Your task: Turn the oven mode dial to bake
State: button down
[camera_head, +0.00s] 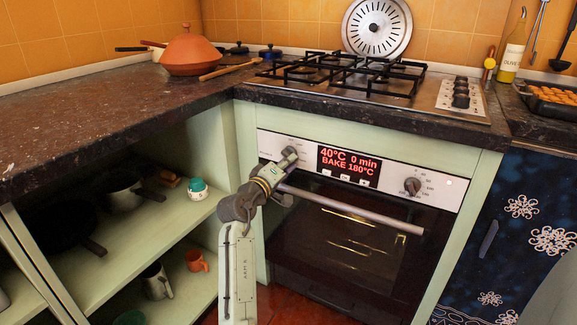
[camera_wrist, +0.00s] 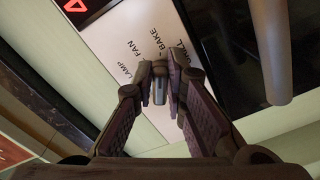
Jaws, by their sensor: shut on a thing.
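The oven (camera_head: 350,245) has a silver control panel with a red lit display (camera_head: 349,166) reading 40°C, 0 min and BAKE 180°C. The mode dial (camera_head: 290,151) is on the left of the panel, mostly covered by my gripper (camera_head: 284,163) in the head view. In the wrist view the dial (camera_wrist: 160,89) sits between the fingertips of my gripper (camera_wrist: 160,78), which is shut on it. The labels LAMP, FAN, BAKE and GRILL show around it, and the dial lies in line with BAKE. The dial's pointer mark cannot be made out.
A second dial (camera_head: 412,186) is on the right of the panel. The oven door handle (camera_head: 350,208) runs just below my gripper. A gas hob (camera_head: 345,75) is above, and open shelves (camera_head: 150,225) with pots and cups are on the left.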

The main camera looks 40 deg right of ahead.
dwell(0.4)
jog(key=c, duration=1.6)
grip_release()
jog(key=v, duration=1.2)
